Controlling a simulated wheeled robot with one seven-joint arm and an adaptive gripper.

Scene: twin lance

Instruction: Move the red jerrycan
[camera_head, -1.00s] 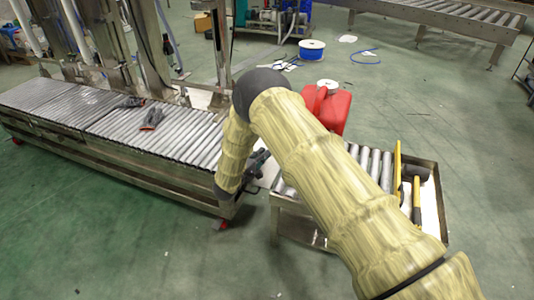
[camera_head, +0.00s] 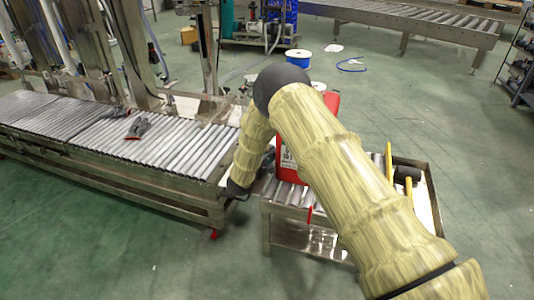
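The red jerrycan (camera_head: 288,168) stands on the near roller table, partly hidden behind my arm. Its lower front with a white label shows left of the arm, and a red strip of it shows right of the arm. A white round thing shows just above the arm near its top. My gripper (camera_head: 262,165) is at the left side of the jerrycan, close to it. The gripper is small and dark here, and I cannot tell whether it touches the can or how far its fingers are apart.
The small roller table (camera_head: 285,193) holds yellow-handled tools (camera_head: 389,163) at its right. A long roller conveyor (camera_head: 165,150) with a dark tool (camera_head: 138,127) on it lies left, close to the small table. A blue spool (camera_head: 298,58) stands behind. The floor at right is open.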

